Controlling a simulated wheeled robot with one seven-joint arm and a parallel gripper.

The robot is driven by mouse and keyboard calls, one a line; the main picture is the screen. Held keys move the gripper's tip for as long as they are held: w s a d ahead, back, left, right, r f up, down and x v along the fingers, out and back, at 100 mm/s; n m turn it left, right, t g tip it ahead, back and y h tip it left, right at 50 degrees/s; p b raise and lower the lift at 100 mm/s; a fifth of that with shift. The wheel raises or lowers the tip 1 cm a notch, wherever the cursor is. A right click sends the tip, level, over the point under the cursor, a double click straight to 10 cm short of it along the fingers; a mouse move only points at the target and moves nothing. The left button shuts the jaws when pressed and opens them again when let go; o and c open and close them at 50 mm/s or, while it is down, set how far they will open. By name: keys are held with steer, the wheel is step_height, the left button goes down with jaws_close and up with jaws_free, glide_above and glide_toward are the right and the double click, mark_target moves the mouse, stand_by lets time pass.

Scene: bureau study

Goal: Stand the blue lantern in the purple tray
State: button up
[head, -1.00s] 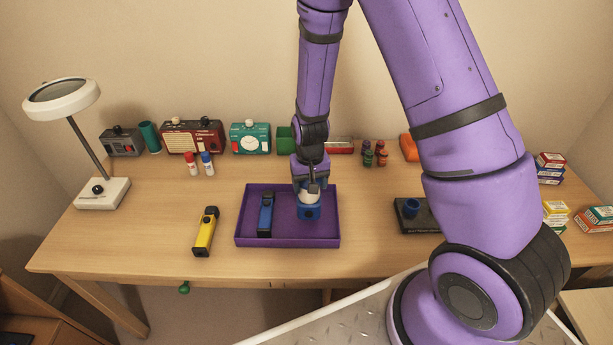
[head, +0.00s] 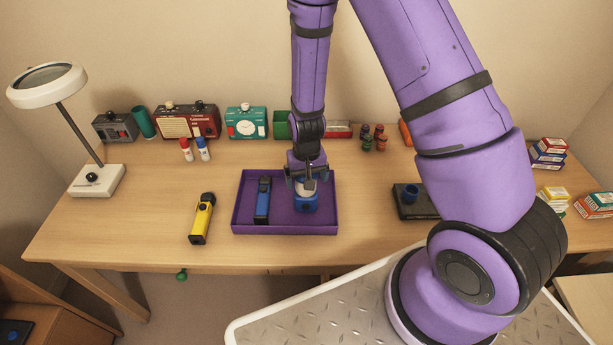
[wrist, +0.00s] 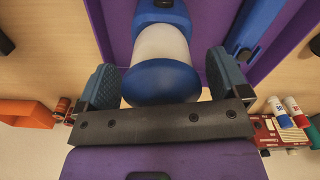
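The blue lantern (head: 304,205) stands upright in the right half of the purple tray (head: 283,230). It has a blue base, a white middle and a round blue cap, which shows close up in the wrist view (wrist: 160,82). My gripper (head: 307,183) is right above and around the lantern's top. In the wrist view my gripper's fingers (wrist: 163,85) are spread on either side of the cap, with small gaps. The gripper's body hides part of the lantern's top in the head view.
A blue flashlight (head: 262,201) lies in the tray, left of the lantern. A yellow flashlight (head: 202,219) lies left of the tray. A dark block with a blue ring (head: 412,197) is to the right. Radios, a clock (head: 246,123) and small bottles line the back.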

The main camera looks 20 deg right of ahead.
steer(key=s+d+r+t+y, duration=0.1)
steer(key=s+d+r, duration=0.15)
steer(key=r, duration=1.35)
steer(key=s+d+r+t, duration=0.1)
steer(key=s+r, duration=0.3)
steer(key=r, duration=1.2)
steer(key=s+d+r+t, duration=0.1)
steer(key=s+r, duration=0.4)
steer(key=s, duration=0.3)
steer(key=s+d+r+n+t+h, duration=0.1)
steer(key=s+d+r+t, duration=0.1)
steer(key=s+r, duration=0.4)
steer(key=shift+s+d+r+n, duration=0.2)
steer(key=shift+s+r+n, duration=0.1)
steer(key=shift+s, duration=0.85)
